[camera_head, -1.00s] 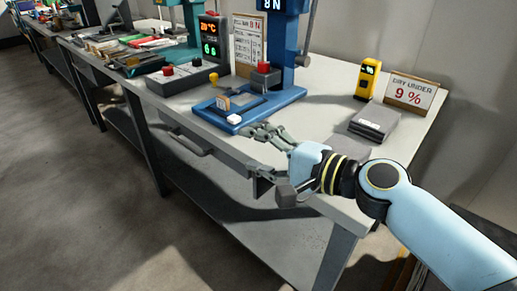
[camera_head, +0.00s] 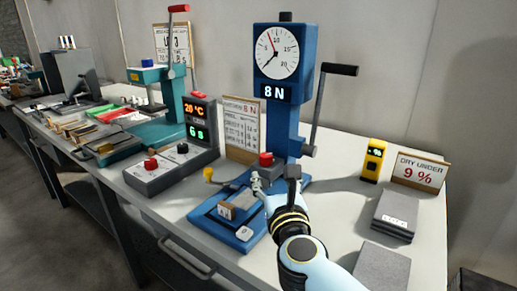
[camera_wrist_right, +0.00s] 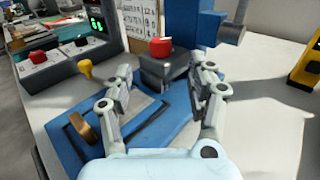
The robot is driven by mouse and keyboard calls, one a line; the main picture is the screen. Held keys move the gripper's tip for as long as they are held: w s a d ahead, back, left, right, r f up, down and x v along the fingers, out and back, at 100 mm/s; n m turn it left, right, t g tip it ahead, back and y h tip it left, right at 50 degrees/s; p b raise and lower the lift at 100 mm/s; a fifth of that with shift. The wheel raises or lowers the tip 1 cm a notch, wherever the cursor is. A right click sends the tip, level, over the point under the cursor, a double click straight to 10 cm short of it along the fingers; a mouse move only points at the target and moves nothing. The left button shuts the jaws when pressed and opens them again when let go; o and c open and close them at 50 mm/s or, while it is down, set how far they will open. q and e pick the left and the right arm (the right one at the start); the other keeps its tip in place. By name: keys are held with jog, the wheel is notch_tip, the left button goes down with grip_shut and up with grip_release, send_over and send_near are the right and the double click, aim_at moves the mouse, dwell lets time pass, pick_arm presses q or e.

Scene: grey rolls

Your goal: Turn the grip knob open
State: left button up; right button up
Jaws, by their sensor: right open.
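The blue tester (camera_head: 276,118) has a dial and a screen reading 8 N. At the foot of its column a red knob (camera_head: 266,159) sits on a dark grey block; I cannot tell for certain that it is the grip knob. A yellow knob (camera_head: 208,174) stands at the left of its base. My right gripper (camera_head: 273,180) is just in front of the grey block. In the right wrist view its open fingers lie left and right of the block (camera_wrist_right: 164,72), with the red knob (camera_wrist_right: 161,47) beyond and above them. Nothing is held. My left gripper is out of view.
A long lever (camera_head: 325,100) rises at the column's right. A yellow meter (camera_head: 373,160), a sign (camera_head: 419,173) and grey stacked pads (camera_head: 394,216) are at right. Bare bench lies between.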

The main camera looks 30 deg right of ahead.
aim_at(267, 158)
jog(key=x, duration=0.5)
jog(key=shift+r, duration=0.15)
jog(key=x, duration=0.5)
jog(key=shift+c, duration=2.3)
grip_shut()
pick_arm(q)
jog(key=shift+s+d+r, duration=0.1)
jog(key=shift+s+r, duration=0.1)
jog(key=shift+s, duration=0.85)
